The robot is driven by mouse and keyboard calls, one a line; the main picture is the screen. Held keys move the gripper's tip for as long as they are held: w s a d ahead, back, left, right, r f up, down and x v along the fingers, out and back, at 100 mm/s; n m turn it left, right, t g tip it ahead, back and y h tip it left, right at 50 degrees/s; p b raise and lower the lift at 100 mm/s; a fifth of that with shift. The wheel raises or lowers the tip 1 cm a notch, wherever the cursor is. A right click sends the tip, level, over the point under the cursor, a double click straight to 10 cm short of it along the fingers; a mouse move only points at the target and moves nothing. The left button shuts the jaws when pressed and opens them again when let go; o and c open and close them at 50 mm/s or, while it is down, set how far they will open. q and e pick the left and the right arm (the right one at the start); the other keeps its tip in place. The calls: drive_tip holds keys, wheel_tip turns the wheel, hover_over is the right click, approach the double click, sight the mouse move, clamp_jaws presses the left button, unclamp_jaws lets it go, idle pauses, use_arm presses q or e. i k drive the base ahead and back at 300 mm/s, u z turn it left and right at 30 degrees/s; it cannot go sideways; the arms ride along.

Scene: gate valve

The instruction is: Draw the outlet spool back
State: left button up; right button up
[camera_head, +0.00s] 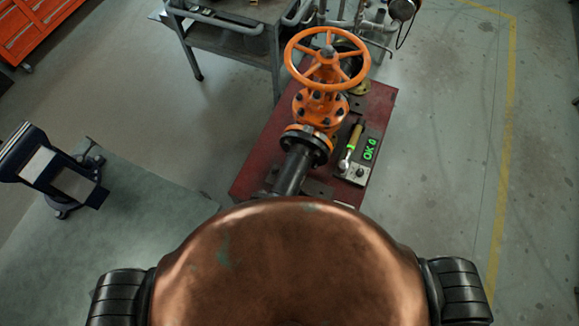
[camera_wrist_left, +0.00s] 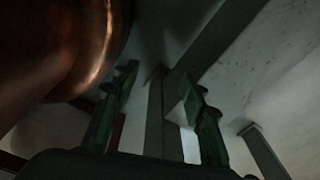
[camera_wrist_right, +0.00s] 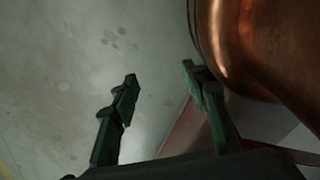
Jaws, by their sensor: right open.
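An orange gate valve (camera_head: 318,107) with an orange handwheel (camera_head: 327,60) stands on a dark red base in the head view. A dark pipe spool (camera_head: 292,172) joins its near flange and runs toward me, partly hidden by my copper body. Another dark pipe section (camera_head: 350,62) shows behind the handwheel. I cannot tell which of the two is the outlet spool. My left gripper (camera_wrist_left: 160,88) is open and empty in the left wrist view, beside my copper body. My right gripper (camera_wrist_right: 160,76) is open and empty in the right wrist view. Neither gripper shows in the head view.
The red base (camera_head: 258,158) also carries a tool with a wooden handle (camera_head: 355,138) beside a green "OK 0" display (camera_head: 370,149). A grey workbench (camera_head: 235,35) stands behind. A grey-green surface (camera_head: 130,235) with a stand lies left. Floor (camera_head: 440,150) at right is clear.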

sight(291, 179)
drive_tip(key=u, duration=0.55)
drive_tip(key=k, duration=1.3)
drive_tip(key=u, duration=0.55)
drive_tip(key=i, duration=0.6)
drive_tip(key=z, duration=0.3)
